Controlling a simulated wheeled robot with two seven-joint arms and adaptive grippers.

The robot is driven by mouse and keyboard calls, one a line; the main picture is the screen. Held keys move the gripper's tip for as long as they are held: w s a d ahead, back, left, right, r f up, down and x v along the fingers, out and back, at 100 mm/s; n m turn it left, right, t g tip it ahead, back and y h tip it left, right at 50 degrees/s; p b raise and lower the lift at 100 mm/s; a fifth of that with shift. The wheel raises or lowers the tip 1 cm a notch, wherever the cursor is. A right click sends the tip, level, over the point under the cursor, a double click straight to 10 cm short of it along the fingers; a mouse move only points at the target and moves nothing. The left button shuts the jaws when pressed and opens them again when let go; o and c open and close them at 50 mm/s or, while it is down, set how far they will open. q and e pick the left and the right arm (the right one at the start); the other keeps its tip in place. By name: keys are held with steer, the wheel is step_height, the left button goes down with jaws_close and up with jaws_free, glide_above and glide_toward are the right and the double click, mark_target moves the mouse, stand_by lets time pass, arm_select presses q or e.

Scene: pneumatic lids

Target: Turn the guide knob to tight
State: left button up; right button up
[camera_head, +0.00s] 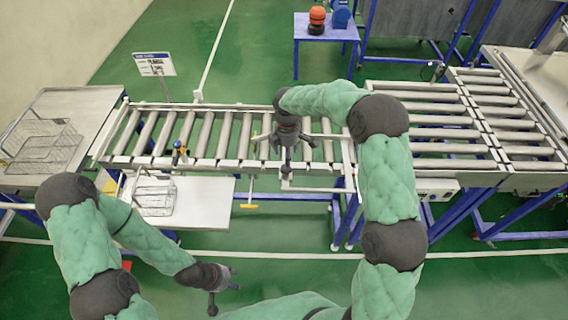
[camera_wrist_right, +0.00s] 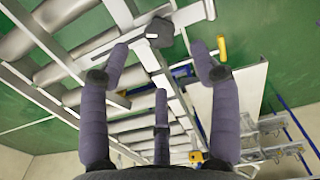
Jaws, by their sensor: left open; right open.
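A dark knob (camera_wrist_right: 160,32), which looks like the guide knob, sits on a pale rail bar in the right wrist view. My right gripper (camera_head: 287,150) is over the roller conveyor's near side in the head view. In the right wrist view its fingers (camera_wrist_right: 160,70) are spread apart and empty, with the knob beyond their tips; I see no contact. Any marking on the knob is too small to read. In the head view the arm and gripper partly cover that spot. My left gripper (camera_head: 228,285) is open and empty, low over the green floor in front of the conveyor.
A yellow-ended handle (camera_head: 249,206) hangs at the conveyor's near side; it also shows in the right wrist view (camera_wrist_right: 222,47). A wire basket (camera_head: 152,197) stands on a white shelf (camera_head: 210,200). A blue-and-yellow device (camera_head: 179,152) is on the conveyor's near rail (camera_head: 215,165).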

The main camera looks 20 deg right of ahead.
mark_target(286, 170)
step_height(286, 170, down, 8)
steer(key=shift+w+r, duration=0.1)
stand_by(0.4)
steer(key=c, duration=1.1)
